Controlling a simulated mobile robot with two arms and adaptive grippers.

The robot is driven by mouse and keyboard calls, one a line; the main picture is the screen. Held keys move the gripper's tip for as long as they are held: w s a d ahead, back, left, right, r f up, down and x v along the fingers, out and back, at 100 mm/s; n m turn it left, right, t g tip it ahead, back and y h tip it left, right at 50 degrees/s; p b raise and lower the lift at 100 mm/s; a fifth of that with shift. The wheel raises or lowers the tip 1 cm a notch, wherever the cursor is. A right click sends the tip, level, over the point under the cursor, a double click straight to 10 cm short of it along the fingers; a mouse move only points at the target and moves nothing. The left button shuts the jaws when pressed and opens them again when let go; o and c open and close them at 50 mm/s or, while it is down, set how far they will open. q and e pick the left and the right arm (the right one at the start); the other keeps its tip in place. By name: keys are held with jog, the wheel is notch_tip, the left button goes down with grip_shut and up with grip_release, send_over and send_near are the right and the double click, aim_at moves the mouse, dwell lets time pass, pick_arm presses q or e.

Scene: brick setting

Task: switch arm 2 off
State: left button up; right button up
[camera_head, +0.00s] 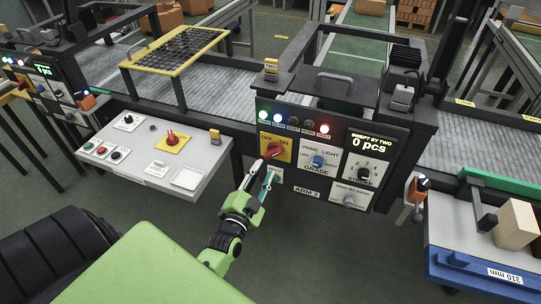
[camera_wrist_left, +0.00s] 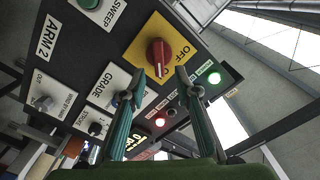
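The ARM 2 panel (camera_head: 307,191) carries a red rotary switch (camera_head: 272,150) on a yellow plate marked OFF and ON. In the left wrist view, the red switch (camera_wrist_left: 158,54) is just beyond my fingertips, its grip ridge running roughly up and down the picture. I cannot tell for sure which label it points to. My left gripper (camera_head: 267,176) is just below the switch in the head view. Its two fingers (camera_wrist_left: 158,76) are apart, with nothing between them, and the switch is centred ahead of the gap. Contact is not visible. My right gripper is out of view.
The panel has a blue GRADE knob (camera_head: 317,161), a black STROKE knob (camera_head: 364,173), lit lamps (camera_head: 325,129) and a display (camera_head: 370,142) reading 0 pcs. A blue-edged bench (camera_head: 480,275) is right.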

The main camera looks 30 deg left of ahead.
aim_at(272, 156)
pick_arm(q)
jog(key=x, duration=0.7)
jog(key=shift+d+p, duration=0.1)
jog(key=shift+p, duration=0.25)
grip_shut()
